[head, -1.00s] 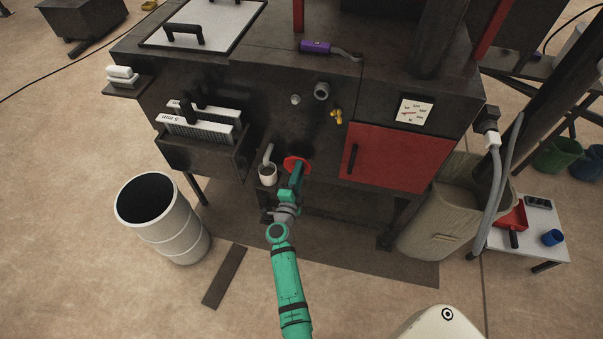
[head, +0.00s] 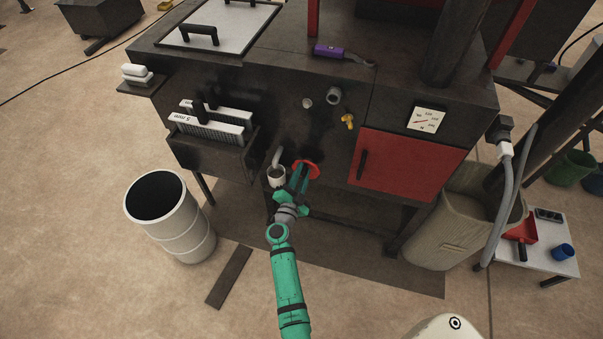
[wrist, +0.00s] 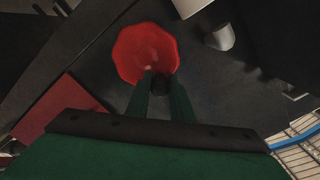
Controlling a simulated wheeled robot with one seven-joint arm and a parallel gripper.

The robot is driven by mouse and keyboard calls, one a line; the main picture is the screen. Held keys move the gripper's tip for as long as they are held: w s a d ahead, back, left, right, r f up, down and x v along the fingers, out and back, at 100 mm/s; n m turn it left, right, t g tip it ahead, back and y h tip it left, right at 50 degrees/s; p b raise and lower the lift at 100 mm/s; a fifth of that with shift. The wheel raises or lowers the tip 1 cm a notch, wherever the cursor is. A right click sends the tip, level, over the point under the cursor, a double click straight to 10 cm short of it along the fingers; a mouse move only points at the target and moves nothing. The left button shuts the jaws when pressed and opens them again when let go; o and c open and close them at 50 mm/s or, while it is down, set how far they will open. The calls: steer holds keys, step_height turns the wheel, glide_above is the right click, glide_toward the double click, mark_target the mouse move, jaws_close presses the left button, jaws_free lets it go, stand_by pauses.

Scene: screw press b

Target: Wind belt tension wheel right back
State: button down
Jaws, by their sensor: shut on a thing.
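The red belt tension wheel (head: 308,168) is on the lower front of the dark machine, just right of a small white cup. It fills the upper middle of the wrist view (wrist: 146,52) as a red disc with scalloped edges. My gripper (head: 301,175) reaches it from below, its fingers at the wheel. In the wrist view the two green fingers (wrist: 162,82) are close together at the wheel's near edge, shut on it. A dark knob-like part shows between the fingertips. The exact contact is partly hidden by the fingers.
The white cup (head: 277,177) with a grey pipe is close left of the wheel. A red door (head: 408,172) with a black handle is to the right, with a gauge (head: 426,119) above. A white barrel (head: 172,222) stands on the floor at left.

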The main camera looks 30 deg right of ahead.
stand_by(0.3)
steer(key=c, duration=1.6)
jaws_free()
steer(key=shift+o, duration=0.2)
steer(key=shift+a, duration=0.1)
steer(key=v, duration=1)
steer(key=shift+s+a, duration=0.25)
steer(key=shift+s, duration=0.1)
